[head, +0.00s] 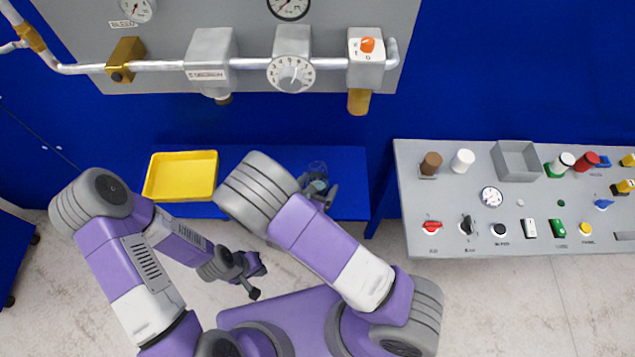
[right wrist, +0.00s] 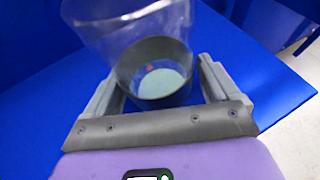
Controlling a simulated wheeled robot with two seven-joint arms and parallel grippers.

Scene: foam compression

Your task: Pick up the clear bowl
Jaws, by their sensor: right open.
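The clear bowl (right wrist: 130,28) is see-through, with a dark grey ring and a pale inside with a small red spot at its lower end. It stands at the blue shelf and shows faintly in the head view (head: 317,170). My right gripper (right wrist: 157,75) is open, with one finger on each side of the grey ring. In the head view the right gripper (head: 322,190) is partly hidden by my own arm. My left gripper (head: 257,279) is open and empty, low in front of the shelf, away from the bowl.
A yellow tray (head: 181,177) stands on the left part of the blue shelf (head: 350,185). A grey control panel (head: 455,240) with knobs, buttons and an open box is on the right. A pipe and gauge board (head: 170,40) hangs behind. The shelf between tray and bowl is partly hidden.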

